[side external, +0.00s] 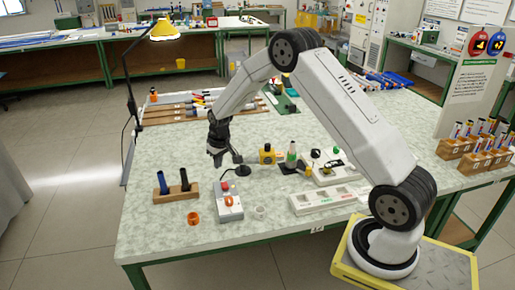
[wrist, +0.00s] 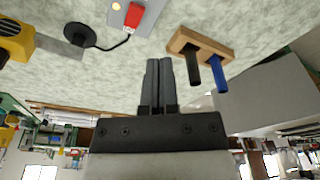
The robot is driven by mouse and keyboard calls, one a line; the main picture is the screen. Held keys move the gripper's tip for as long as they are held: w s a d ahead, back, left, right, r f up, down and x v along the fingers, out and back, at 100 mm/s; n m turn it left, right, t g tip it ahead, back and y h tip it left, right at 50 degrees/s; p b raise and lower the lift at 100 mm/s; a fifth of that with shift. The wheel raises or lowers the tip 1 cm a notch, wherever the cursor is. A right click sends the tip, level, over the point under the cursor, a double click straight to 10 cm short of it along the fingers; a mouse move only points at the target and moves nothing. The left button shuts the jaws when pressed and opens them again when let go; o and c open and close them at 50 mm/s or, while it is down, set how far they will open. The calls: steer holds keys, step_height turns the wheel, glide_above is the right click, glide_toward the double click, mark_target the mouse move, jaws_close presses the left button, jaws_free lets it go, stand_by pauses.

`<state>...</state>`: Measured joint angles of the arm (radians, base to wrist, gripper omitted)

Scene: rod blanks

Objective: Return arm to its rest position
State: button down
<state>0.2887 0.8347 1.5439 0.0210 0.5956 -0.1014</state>
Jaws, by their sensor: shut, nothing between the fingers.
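My gripper (side external: 217,158) hangs over the left part of the green-topped worktable (side external: 160,235), fingers pointing down. In the wrist view its two dark fingers (wrist: 160,62) are pressed together with nothing between them. My arm arches from its base at the right across the table. A wooden holder (side external: 178,194) with a blue rod (side external: 162,183) and a black rod (side external: 184,180) stands left of and nearer than the gripper. The holder also shows in the wrist view (wrist: 187,38), apart from the fingers.
A grey box with a red button (side external: 229,208), an orange ring (side external: 193,218) and a small white cup (side external: 260,212) stand near the front. A black disc (side external: 243,170), a yellow device (side external: 267,154) and a white tray (side external: 322,199) lie rightward. A yellow lamp (side external: 164,30) rises behind.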

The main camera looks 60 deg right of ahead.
steer(key=s+a+r+n, duration=0.1)
steer(key=s+a+r, duration=0.3)
steer(key=s+a, duration=0.3)
steer(key=s+a+r+n, duration=0.1)
steer(key=s+a+r, duration=0.3)
steer(key=s, duration=1.3)
steer(key=a, duration=0.4)
steer(key=shift+r+t, duration=0.2)
steer(key=shift+t, duration=0.1)
